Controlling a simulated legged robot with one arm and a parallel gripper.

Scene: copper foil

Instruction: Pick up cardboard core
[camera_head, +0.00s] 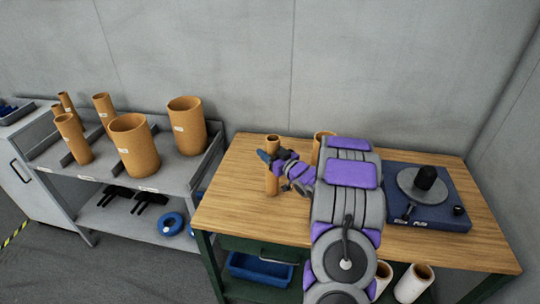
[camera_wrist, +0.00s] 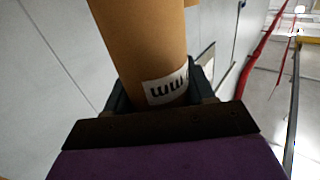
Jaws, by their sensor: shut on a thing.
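A narrow brown cardboard core (camera_head: 271,182) stands upright at the left part of the wooden table in the head view. My gripper (camera_head: 270,160) is shut around its upper middle. In the wrist view the same core (camera_wrist: 140,45) fills the space between the dark fingers of my gripper (camera_wrist: 155,95), and a white label with dark print shows on it. Whether its bottom touches the table is hard to tell. A second, wider core (camera_head: 322,140) stands behind my arm and is partly hidden by it.
A grey shelf unit (camera_head: 160,182) on the left holds several brown cores of different widths. A blue machine (camera_head: 440,215) with a round plate sits on the right of the wooden table (camera_head: 235,205). White rolls (camera_head: 413,283) and a blue bin (camera_head: 262,269) are below.

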